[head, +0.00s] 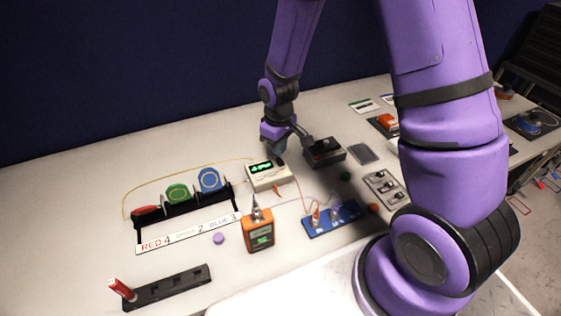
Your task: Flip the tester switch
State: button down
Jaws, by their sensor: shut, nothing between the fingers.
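A white box with a dark screen and green readout (268,175) stands on the table near the middle of the head view. I cannot tell for sure which of the two is the tester, and no switch is clearly visible on either. My gripper (279,156) points down just behind the white box's right rear corner. It is shut and empty.
A dark box (324,152) stands close right of my gripper. A blue board with wires (331,218) lies front right, beside a grey panel (384,187). A rack with coloured spools (180,205) and a black holder (169,288) are left. The back left tabletop is clear.

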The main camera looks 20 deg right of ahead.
jog(key=shift+r, duration=2.05)
notch_tip(320, 180, up, 11)
jog(key=m+t, duration=0.1)
send_over(279, 159)
jog(key=s+d, duration=0.2)
jog(key=s+d+r+m+t, duration=0.2)
jog(key=s+r, duration=0.7)
jog(key=s, duration=0.1)
jog(key=s+d+r+m+t, duration=0.2)
jog(key=s+r+m, duration=0.1)
jog(key=s+r, duration=0.7)
jog(key=shift+s+d, duration=0.4)
jog(key=shift+s, duration=0.1)
